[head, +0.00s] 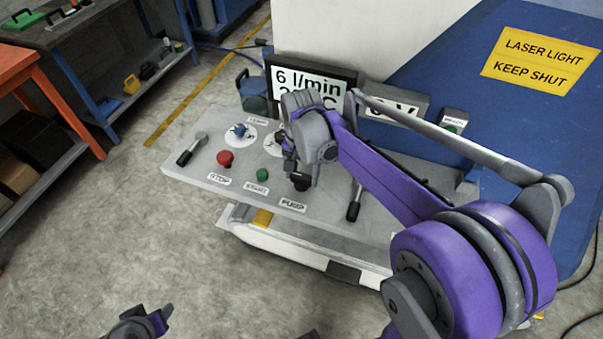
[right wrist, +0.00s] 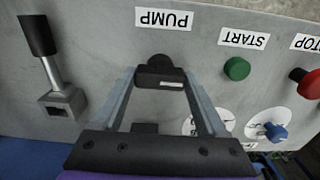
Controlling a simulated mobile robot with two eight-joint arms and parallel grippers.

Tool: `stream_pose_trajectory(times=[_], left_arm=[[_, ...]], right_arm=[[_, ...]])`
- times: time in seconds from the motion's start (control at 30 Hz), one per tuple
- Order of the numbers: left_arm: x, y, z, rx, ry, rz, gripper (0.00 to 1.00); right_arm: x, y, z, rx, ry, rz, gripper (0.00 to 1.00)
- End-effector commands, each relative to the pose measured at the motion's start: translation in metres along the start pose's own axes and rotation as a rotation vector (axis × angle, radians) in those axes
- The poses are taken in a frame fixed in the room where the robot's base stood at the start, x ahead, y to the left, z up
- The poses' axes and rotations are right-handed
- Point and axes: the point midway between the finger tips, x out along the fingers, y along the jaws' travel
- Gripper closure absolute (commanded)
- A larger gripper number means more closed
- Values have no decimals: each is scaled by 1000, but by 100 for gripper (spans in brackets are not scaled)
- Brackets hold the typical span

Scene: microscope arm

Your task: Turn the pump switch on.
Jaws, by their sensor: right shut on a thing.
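The pump switch is a black knob (head: 301,183) on the grey control panel (head: 336,214), just behind the PUMP label (head: 292,204). My right gripper (head: 300,172) reaches down over it. In the right wrist view the two fingers are shut on the pump switch (right wrist: 158,64), one on each side. A small white mark shows on the knob's face, lying sideways in that view. Part of the knob is hidden by the gripper in the head view. My left gripper (head: 150,322) is at the bottom edge, away from the panel, and its jaws are unclear.
A green START button (head: 262,175), a red STOP button (head: 225,158) and a blue knob (head: 239,130) sit left of the switch. Black-handled levers stand at the panel's left (head: 191,149) and right of the switch (head: 354,204). A display (head: 300,78) stands behind.

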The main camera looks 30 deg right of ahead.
Motion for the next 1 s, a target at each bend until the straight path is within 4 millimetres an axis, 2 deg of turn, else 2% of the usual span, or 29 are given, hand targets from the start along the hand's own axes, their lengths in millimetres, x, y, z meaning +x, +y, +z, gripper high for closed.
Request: stream_pose_trajectory(times=[0.27, 0.3, 0.43, 0.77, 0.87, 1.0], left_arm=[[0, 0, 0, 0, 0, 0, 50], [0, 0, 0, 0, 0, 0, 50], [0, 0, 0, 0, 0, 0, 50], [-1, 0, -1, 0, 0, 0, 50], [-2, 0, -2, 0, 1, 0, 50], [-4, 0, -4, 0, 3, 0, 50]], right_arm=[[0, 0, 0, 4, 0, 0, 81], [0, 0, 0, 4, 0, 0, 22], [0, 0, 0, 3, 0, 0, 0], [-6, 0, 0, 2, 0, -1, 0], [-21, 0, 0, 2, 0, -1, 0], [-50, 0, 0, 2, 0, -1, 0]])
